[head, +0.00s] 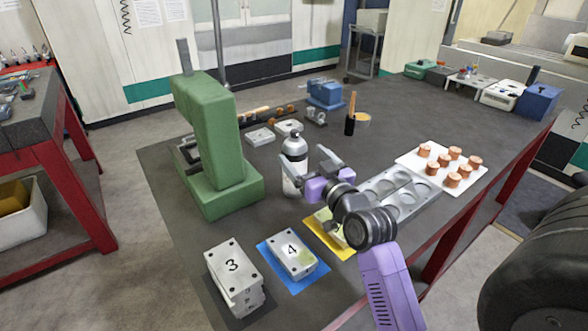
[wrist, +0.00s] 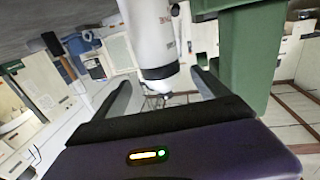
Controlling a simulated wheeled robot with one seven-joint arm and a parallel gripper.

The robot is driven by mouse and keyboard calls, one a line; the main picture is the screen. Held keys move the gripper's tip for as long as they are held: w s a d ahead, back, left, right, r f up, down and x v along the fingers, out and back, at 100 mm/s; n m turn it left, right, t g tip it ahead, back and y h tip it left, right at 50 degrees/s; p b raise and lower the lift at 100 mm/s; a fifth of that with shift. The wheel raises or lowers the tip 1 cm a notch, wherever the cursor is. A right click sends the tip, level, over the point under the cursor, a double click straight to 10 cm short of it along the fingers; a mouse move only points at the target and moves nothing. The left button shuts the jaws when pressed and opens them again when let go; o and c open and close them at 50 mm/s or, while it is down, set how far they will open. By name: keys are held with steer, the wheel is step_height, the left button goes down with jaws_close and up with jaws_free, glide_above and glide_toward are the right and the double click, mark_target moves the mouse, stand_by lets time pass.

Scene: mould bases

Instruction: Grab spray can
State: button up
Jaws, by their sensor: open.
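The spray can (head: 294,146) stands upright on the dark table, right of the green press.
The green press (head: 215,140) stands close left of the can. A metal mould plate (head: 398,192) and a white tray (head: 440,176) with copper pieces lie right. Blocks marked 3 (head: 232,266) and 4 (head: 291,250) are in front. A black-headed hammer (head: 350,125) stands behind.

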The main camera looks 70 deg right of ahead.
steer(key=shift+w+d+f, duration=0.1)
steer(key=shift+w, duration=0.15)
steer(key=p+x, duration=0.1)
steer(key=x, duration=0.6)
steer(key=shift+w+p, duration=0.15)
steer(key=shift+p, duration=0.2)
steer(key=shift+c, duration=0.3)
jaws_close()
